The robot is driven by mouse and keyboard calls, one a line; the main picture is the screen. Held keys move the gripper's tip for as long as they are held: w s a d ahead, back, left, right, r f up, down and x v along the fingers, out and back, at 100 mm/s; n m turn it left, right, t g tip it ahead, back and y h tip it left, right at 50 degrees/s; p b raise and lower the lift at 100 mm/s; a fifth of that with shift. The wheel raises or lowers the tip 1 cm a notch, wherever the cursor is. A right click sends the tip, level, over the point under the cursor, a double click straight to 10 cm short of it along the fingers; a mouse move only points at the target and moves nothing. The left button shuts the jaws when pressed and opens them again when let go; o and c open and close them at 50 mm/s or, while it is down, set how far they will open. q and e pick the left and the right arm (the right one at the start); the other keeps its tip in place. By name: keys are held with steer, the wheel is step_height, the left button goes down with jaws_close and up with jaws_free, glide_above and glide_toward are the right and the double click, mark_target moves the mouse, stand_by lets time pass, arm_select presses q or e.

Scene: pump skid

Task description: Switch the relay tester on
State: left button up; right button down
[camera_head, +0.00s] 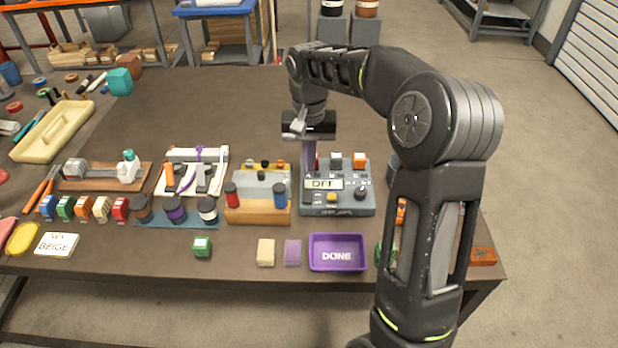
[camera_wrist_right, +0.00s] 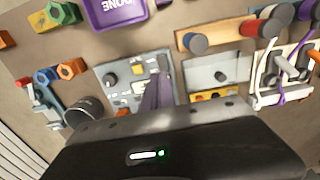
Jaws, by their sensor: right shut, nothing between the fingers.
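The relay tester (camera_head: 345,209) is a grey-blue box on the workbench, with a white display (camera_head: 323,184) reading OFF. It has a black knob (camera_head: 360,193), a yellow button (camera_head: 331,197) and coloured square buttons along its back edge. My right gripper (camera_head: 309,168) is shut and empty, its purple fingers pointing down at the tester's back left corner. Whether the fingertips touch it I cannot tell; they hide part of that corner. The right wrist view shows the tester (camera_wrist_right: 108,72) upside down, with the shut fingers (camera_wrist_right: 155,88) over one side. My left gripper is out of view.
A wooden block with coloured pegs (camera_head: 258,215) stands close left of the tester. A purple DONE tray (camera_head: 337,252) lies in front. My right arm covers the bench's right part. Behind the tester the bench is mostly clear.

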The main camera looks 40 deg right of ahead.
step_height(320, 180, up, 4)
glide_above(307, 192)
steer(key=s, duration=0.2)
steer(key=shift+a+r, duration=0.15)
steer(key=shift+a, duration=0.3)
steer(key=shift+w+d+r+b, duration=0.1)
steer(key=shift+w+d+b, duration=0.1)
steer(key=shift+w+b, duration=0.4)
steer(key=shift+w+d+b, duration=0.2)
steer(key=shift+w+b, duration=0.25)
steer(key=shift+b, duration=0.1)
step_height(307, 192, down, 14)
steer(key=shift+r+p, duration=0.1)
steer(key=shift+p, duration=0.65)
